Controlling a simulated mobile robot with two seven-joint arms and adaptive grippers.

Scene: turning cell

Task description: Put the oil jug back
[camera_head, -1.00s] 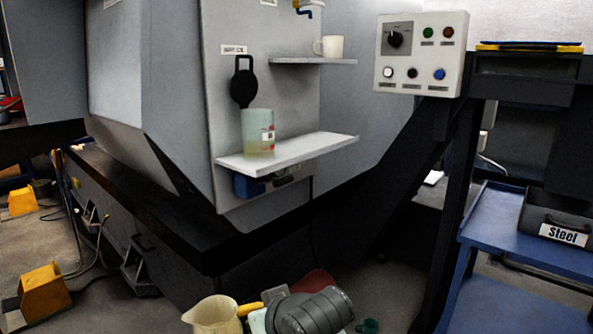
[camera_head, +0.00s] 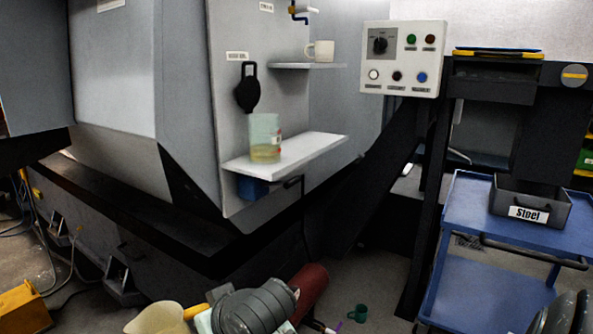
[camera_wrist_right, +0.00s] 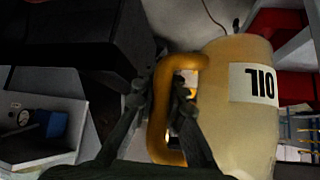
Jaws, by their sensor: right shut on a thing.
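The oil jug (camera_head: 155,319) is cream with a yellow handle (camera_head: 195,311). It shows at the bottom edge of the head view, its lower part cut off. In the right wrist view the jug (camera_wrist_right: 240,105) fills the right side, its OIL label upside down in the picture. My right gripper (camera_wrist_right: 160,98) is shut on the yellow handle; its wrist shows in the head view. The jug is in front of and below the machine's lower white shelf (camera_head: 310,150). My left gripper is not in view.
A clear container with yellowish liquid (camera_head: 265,138) stands on the lower shelf's left part; the shelf's right part is bare. A mug (camera_head: 320,51) is on the upper shelf (camera_head: 290,66). A control box (camera_head: 403,58) and blue cart (camera_head: 470,205) stand to the right. A red cylinder (camera_head: 311,285) is behind my wrist.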

